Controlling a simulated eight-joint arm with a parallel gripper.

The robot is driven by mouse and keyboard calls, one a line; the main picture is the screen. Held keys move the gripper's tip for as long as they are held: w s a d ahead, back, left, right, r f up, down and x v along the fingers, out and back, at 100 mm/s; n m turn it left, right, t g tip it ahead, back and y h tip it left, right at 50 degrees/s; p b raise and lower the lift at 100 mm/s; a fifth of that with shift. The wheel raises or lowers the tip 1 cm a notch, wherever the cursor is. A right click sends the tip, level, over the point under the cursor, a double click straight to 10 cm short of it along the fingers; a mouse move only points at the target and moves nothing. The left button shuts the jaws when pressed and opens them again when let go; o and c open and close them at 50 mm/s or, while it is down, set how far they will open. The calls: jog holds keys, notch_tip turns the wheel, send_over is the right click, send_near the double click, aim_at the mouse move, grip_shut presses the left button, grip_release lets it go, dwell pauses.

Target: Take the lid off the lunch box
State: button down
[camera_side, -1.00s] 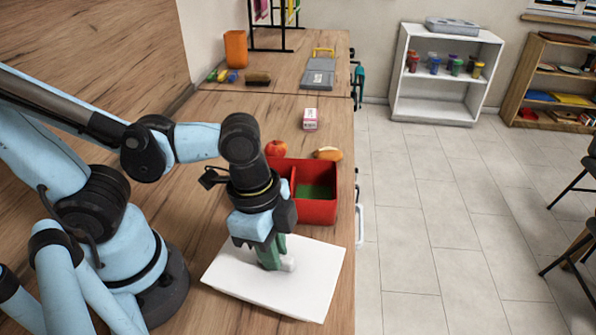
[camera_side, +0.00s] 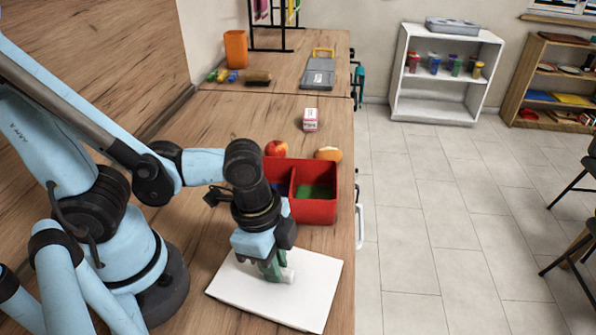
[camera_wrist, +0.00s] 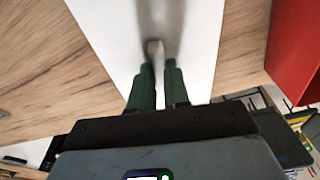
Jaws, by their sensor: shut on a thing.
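The red lunch box (camera_side: 315,211) stands uncovered on the worktop, with a green-bottomed compartment and a blue area showing; my arm hides part of it. Its white lid (camera_side: 300,308) is off to the near side, in front of the box and apart from it. My gripper (camera_side: 278,275) is over the lid, its green fingers shut on the lid's pale handle. In the wrist view the fingers (camera_wrist: 157,75) close around the handle (camera_wrist: 154,48), with the white lid (camera_wrist: 200,30) beneath and the red box (camera_wrist: 294,50) at right. I cannot tell whether the lid touches the worktop.
A red apple (camera_side: 276,148), a bread roll (camera_side: 328,154) and a pink-and-white carton (camera_side: 310,119) lie behind the box. An orange cup (camera_side: 236,49) and a grey case (camera_side: 317,75) are farther back. The worktop's right edge (camera_side: 352,240) runs close by the box and lid.

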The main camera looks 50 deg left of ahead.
jog(key=shift+f, duration=0.55)
jog(key=c, duration=1)
grip_release()
jog(key=shift+r, duration=0.1)
